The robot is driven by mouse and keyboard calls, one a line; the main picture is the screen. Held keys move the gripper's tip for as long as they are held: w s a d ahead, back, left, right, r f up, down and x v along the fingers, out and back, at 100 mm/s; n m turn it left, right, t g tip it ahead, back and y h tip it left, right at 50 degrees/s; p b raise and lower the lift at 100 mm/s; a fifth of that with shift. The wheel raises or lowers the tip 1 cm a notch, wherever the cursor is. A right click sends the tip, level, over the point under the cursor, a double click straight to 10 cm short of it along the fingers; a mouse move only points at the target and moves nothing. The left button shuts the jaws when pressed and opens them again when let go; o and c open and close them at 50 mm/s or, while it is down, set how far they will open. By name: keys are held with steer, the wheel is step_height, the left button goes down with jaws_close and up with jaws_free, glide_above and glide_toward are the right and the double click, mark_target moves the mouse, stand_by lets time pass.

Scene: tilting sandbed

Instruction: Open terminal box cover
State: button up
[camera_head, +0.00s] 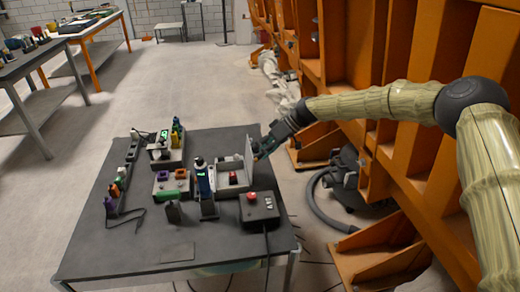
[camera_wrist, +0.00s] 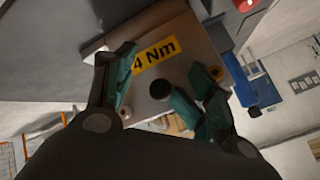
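The terminal box (camera_head: 226,184), a low grey box with a red part inside, stands on the dark table. Its pale cover (camera_head: 249,156) looks upright at the box's right side. My gripper (camera_head: 262,151) is just right of the cover, close to its outer face. In the wrist view the cover (camera_wrist: 185,48) carries a yellow label reading "4 Nm", a dark round knob (camera_wrist: 160,90) and brass screws. The teal fingers of my gripper (camera_wrist: 168,82) are spread apart on either side of the knob. Whether they touch the cover, I cannot tell.
A blue upright device (camera_head: 205,185) stands left of the box. A dark box with a red button (camera_head: 259,208) is in front. Several small modules stand further left on the table (camera_head: 120,255). Orange steel framing (camera_head: 345,60) rises on the right.

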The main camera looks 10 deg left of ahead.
steer(key=v, duration=1.2)
steer(key=shift+w+d, duration=0.15)
steer(key=shift+d, duration=0.3)
steer(key=shift+f, duration=0.1)
